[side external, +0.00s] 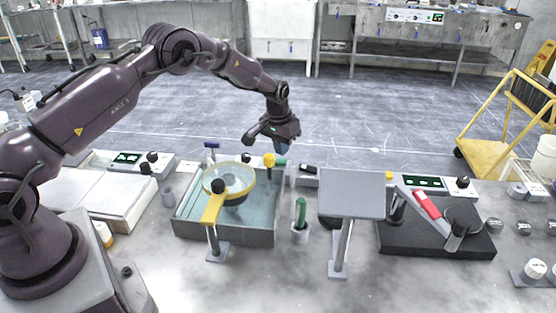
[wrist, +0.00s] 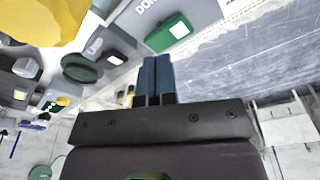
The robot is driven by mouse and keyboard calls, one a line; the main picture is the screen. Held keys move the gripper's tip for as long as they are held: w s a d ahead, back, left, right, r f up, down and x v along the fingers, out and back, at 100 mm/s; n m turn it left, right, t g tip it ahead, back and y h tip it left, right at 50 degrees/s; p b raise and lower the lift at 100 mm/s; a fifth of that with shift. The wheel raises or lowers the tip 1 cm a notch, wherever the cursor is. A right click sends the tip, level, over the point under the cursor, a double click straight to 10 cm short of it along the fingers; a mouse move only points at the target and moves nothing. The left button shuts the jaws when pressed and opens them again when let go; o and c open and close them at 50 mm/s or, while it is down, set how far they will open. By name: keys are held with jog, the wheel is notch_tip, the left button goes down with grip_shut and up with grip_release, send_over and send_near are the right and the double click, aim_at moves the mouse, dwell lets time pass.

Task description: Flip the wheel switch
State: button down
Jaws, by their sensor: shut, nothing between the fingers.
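My gripper (side external: 281,150) hangs fingers-down behind the basin, above the strip of small controls at the back of the bench. Its two blue fingers (wrist: 158,75) are together and empty. In the wrist view a dark green switch block with a white face (wrist: 179,29) lies just beyond the fingertips, on a grey panel with partly cut-off lettering. A dark switch block with a pale face (wrist: 118,40) and a round dark green knob (wrist: 82,68) are to its left. In the side view a small black switch (side external: 308,169) shows right of my gripper. I cannot read which is the wheel switch.
The water basin (side external: 188,228) holds a round yellow-rimmed platen (side external: 228,176). A yellow-topped stand (side external: 213,207), a green bottle in a cup (side external: 301,212) and a grey plate on a post (side external: 352,181) stand nearby. A black polishing unit (side external: 397,242) is at right.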

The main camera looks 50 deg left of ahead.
jog(key=shift+r, duration=2.3)
notch_tip(320, 180, up, 14)
jog(key=t, duration=0.1)
send_over(282, 161)
jog(key=s+d, duration=0.4)
jog(key=s, duration=0.1)
jog(key=s+d+r+m, duration=0.1)
jog(key=s+d+r, duration=0.3)
jog(key=s+r, duration=0.4)
jog(key=s+d+m+t, duration=0.1)
jog(key=s+d, duration=0.1)
jog(key=s, duration=0.9)
jog(key=s+d+r+m+t, duration=0.1)
jog(key=s+d, duration=0.1)
jog(key=s, duration=0.9)
jog(key=shift+s+d+r+t, duration=0.15)
jog(key=shift+s+d+t, duration=0.1)
jog(key=shift+d+t, duration=0.15)
